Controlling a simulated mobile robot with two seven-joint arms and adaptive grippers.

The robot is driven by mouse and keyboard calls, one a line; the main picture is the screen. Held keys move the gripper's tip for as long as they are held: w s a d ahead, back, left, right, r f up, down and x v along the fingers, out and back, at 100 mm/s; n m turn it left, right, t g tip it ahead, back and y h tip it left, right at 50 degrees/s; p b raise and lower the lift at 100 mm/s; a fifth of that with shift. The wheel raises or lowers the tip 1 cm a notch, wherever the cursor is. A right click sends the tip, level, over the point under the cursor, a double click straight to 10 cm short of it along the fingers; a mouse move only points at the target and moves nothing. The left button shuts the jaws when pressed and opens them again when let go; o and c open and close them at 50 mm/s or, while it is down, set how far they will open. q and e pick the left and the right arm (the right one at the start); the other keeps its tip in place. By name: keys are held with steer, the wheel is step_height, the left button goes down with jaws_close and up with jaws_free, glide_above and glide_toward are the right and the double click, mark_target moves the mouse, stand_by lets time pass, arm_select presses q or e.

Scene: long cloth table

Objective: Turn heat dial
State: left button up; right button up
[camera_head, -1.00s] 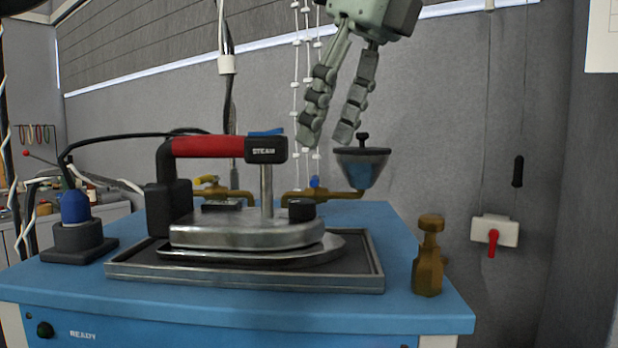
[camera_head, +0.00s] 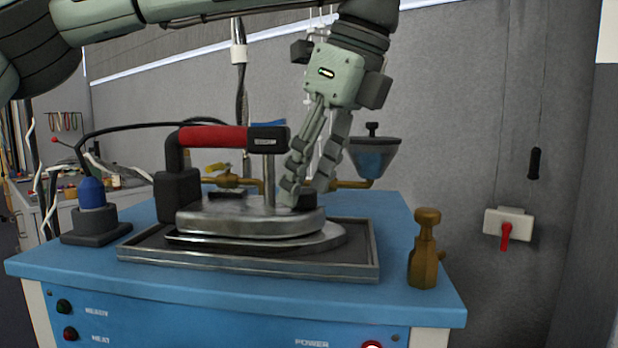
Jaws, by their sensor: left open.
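A steam iron (camera_head: 250,218) with a metal body and a red handle (camera_head: 214,137) rests flat on a framed dark tray (camera_head: 150,255) on the blue table. A small black dial (camera_head: 305,200) sits on top of the iron near its right end, mostly hidden by my fingers. My left gripper (camera_head: 305,190) points down over the dial, its fingers apart and the tips around or just in front of it. I cannot tell whether they touch it. My right gripper is not in view.
A funnel cup (camera_head: 374,155) on brass piping stands behind my left gripper. A brass bottle-shaped piece (camera_head: 424,255) stands at the table's right edge. A blue-topped plug (camera_head: 92,193) in a dark base is at the left. The blue tabletop (camera_head: 70,262) is clear at the front.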

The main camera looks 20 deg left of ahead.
arm_select(q)
steer(key=shift+f, duration=0.15)
jaws_close()
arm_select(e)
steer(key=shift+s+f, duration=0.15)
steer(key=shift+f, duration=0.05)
arm_select(q)
steer(key=m+t+b, duration=0.1)
steer(key=m+b, duration=0.1)
steer(key=m, duration=0.1)
steer(key=shift+s+a+f+h, duration=0.1)
steer(key=shift+h, duration=0.3)
steer(key=shift+s+a+m+t+h+b, duration=0.1)
steer(key=shift+m+t+h+b, duration=0.25)
steer(key=shift+m, duration=0.8)
steer(key=shift+m+t+h+b, duration=0.15)
steer(key=shift+m+t+b, duration=0.3)
steer(key=shift+m, duration=0.7)
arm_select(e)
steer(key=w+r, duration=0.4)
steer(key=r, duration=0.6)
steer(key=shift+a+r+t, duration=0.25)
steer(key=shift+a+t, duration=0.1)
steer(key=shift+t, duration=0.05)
arm_select(q)
jaws_free()
